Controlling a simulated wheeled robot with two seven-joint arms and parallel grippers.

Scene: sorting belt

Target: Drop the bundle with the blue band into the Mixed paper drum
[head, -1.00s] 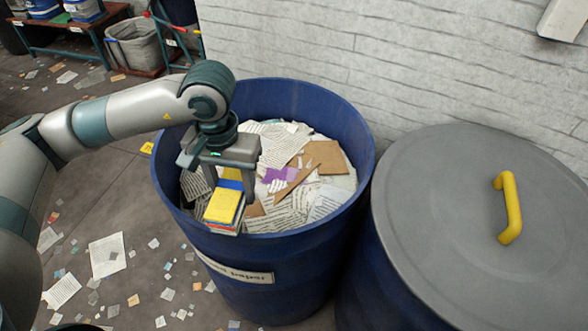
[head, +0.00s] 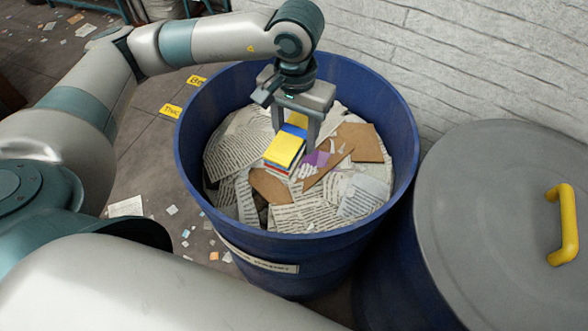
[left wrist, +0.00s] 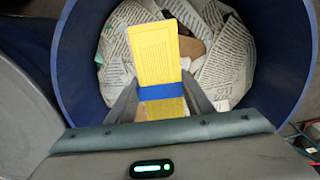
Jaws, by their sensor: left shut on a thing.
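The bundle with the blue band (head: 284,148) has a yellow top and other colours layered beneath. My left gripper (head: 296,138) is shut on it and holds it over the paper inside the open blue drum (head: 196,180). The left wrist view shows the bundle (left wrist: 155,55) between the fingers, with the blue band (left wrist: 168,91) across it and the drum's rim around it. I cannot tell the exact gap between the bundle and the paper. My right gripper is not seen.
A second blue drum stands at the right, closed by a grey lid (head: 490,200) with a yellow handle (head: 566,224). A pale brick wall (head: 450,60) rises behind. Paper scraps litter the floor, and yellow floor tags (head: 172,111) lie left of the drum.

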